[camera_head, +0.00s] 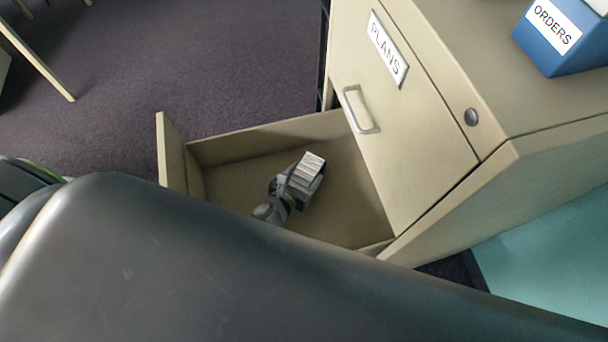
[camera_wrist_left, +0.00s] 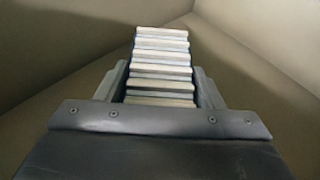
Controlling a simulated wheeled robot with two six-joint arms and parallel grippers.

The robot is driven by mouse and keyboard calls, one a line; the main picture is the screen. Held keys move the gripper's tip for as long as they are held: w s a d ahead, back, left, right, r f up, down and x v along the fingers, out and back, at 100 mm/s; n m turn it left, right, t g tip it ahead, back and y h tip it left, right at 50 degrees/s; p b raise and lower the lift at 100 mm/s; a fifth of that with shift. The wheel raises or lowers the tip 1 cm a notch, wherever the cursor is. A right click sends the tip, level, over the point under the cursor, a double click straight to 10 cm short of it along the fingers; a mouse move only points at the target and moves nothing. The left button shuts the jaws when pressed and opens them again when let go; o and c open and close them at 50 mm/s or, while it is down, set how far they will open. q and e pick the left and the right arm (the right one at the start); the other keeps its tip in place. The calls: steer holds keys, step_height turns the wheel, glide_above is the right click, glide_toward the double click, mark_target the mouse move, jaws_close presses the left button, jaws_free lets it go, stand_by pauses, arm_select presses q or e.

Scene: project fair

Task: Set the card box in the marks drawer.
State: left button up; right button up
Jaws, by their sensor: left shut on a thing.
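The card box (camera_head: 311,168) is small, with a row of pale cards along its top. My left gripper (camera_head: 303,181) is shut on it and holds it within the outline of an open drawer (camera_head: 235,193). The left wrist view shows the cards of the box (camera_wrist_left: 163,65) between the two dark fingers (camera_wrist_left: 162,88), with drawer walls around. I cannot tell whether the box touches the drawer floor. The open drawer is below the one labelled PLANS; its own front label is not visible. Nothing else shows in it. My right gripper is not in view.
The beige cabinet (camera_head: 545,165) stands at the right, its PLANS drawer (camera_head: 400,130) shut. A blue ORDERS box (camera_head: 570,45) sits on top. Dark carpet (camera_head: 200,60) lies beyond the drawer. My own grey arm covers the lower foreground.

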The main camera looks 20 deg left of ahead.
arm_select(q)
steer(key=shift+f, duration=0.1)
steer(key=o, duration=0.7)
steer(key=shift+f, duration=0.15)
steer(key=o, duration=0.5)
steer(key=shift+r, duration=0.2)
steer(key=shift+s+r, duration=0.2)
steer(key=shift+s, duration=0.05)
steer(key=p+v, duration=0.3)
steer(key=v, duration=0.8)
steer(key=shift+s+a+r, duration=0.1)
steer(key=shift+s, duration=0.15)
